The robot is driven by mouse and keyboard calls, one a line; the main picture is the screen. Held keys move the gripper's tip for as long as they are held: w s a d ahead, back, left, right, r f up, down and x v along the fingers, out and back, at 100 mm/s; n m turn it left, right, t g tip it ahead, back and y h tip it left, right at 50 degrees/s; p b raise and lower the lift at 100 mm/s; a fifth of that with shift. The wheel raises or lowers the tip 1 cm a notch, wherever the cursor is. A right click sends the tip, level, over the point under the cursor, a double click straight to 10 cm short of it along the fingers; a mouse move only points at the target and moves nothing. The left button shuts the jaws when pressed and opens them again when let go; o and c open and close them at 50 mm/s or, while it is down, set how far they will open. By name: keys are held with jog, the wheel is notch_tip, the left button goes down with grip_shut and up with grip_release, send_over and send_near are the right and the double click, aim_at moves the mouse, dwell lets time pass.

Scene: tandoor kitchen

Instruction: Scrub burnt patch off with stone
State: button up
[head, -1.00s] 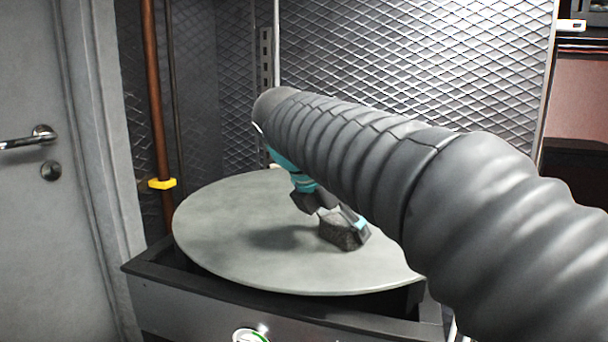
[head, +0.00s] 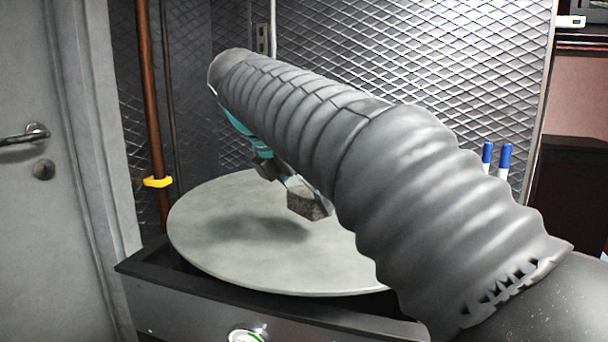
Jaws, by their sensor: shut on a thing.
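A large round grey griddle plate (head: 215,265) lies flat on a dark-framed stove. My gripper (head: 290,187), teal and black, is partly hidden behind my grey sleeved arm. It is shut on a rough grey stone block (head: 308,204), which is over the right part of the plate. The stone looks raised a little off the surface, though the exact gap is hard to judge. A soft dark area left of the stone looks like a shadow. I cannot make out a distinct burnt patch; my arm hides the plate's right side.
The stove (head: 180,304) has a dark rim and a round gauge (head: 247,336) in front. A wire mesh panel (head: 400,60) stands behind. A copper pipe (head: 150,90) with a yellow fitting (head: 158,182) and a grey door (head: 35,230) are left. Blue-capped markers (head: 487,153) show at right.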

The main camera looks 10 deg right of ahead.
jog(key=shift+r, duration=2)
jog(key=shift+s+a, duration=0.1)
